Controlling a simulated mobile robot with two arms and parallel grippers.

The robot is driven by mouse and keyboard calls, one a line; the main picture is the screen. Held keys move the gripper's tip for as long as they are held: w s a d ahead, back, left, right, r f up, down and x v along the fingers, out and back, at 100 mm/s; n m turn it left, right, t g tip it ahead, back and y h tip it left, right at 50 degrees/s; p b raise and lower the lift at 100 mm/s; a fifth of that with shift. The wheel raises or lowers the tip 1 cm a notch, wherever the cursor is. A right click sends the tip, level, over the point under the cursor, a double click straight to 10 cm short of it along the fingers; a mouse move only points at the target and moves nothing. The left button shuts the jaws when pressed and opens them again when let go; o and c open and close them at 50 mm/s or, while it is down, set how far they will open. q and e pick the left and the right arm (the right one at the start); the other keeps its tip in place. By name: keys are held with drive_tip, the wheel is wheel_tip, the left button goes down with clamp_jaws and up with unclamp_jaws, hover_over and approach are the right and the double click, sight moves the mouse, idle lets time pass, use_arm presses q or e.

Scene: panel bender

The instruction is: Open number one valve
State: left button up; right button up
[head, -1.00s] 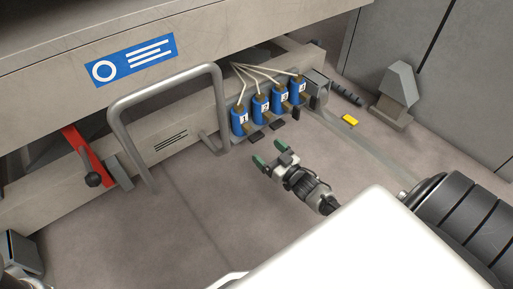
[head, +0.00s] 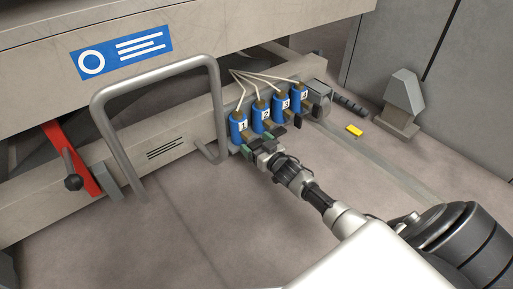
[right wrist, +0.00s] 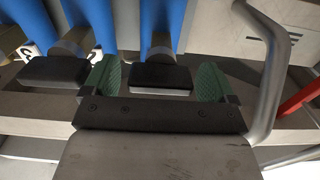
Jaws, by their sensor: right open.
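The number one valve (head: 239,127) is the leftmost of a row of blue cylinders in the head view, with a white "1" label. In the right wrist view, a blue cylinder (right wrist: 161,22) shows at the top with a black lever pad (right wrist: 160,79) below it. My right gripper (head: 260,147) is open just in front of valve one. In the right wrist view its green fingers (right wrist: 157,82) stand on either side of that black pad, apart from it as far as I can tell. My left gripper is out of view.
Valve two (head: 261,117), valve three (head: 283,104) and valve four (head: 301,95) stand close by on the right. A bent grey handle (head: 98,130) is left of valve one. A red lever (head: 75,150) is farther left. A yellow block (head: 355,130) lies on the floor.

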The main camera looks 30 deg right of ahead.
drive_tip(key=c, duration=0.9)
